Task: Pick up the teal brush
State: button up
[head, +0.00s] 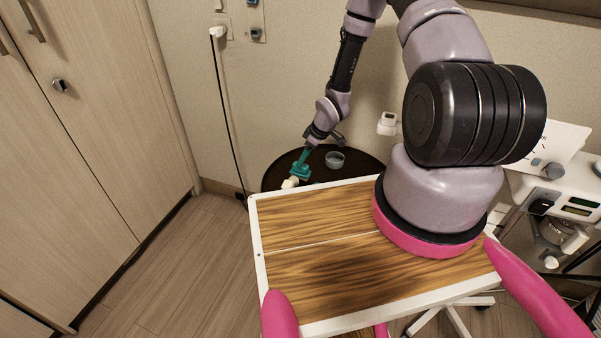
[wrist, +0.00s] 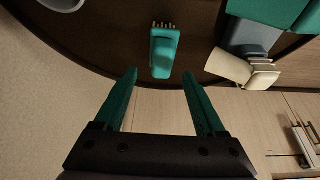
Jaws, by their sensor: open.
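The teal brush (wrist: 163,52) lies on a dark round table, with pale bristles at its far end in the wrist view. My gripper (wrist: 160,76) is open, its two teal fingers spread either side of the brush's near end in that view. Nothing is between the fingertips, and I cannot tell the height gap to the brush. In the head view my gripper (head: 303,156) reaches down over the table's left part. There the brush cannot be told apart from the teal fingers and a teal block.
The dark table (head: 278,176) also holds a grey bowl (head: 335,160). A teal block (wrist: 255,10) and cream pieces (wrist: 228,66) are right of the brush in the wrist view. A wood-topped trolley (head: 310,290) stands in front; a cabinet (head: 90,130) stands left.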

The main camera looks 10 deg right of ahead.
jog(key=x, duration=0.4)
jog(key=shift+s+a+f, duration=0.1)
jog(key=shift+a+f, duration=0.05)
jog(key=shift+f, duration=0.25)
grip_shut()
jog(key=shift+r, duration=0.15)
notch_tip(320, 180, up, 10)
jog(key=shift+f, duration=0.1)
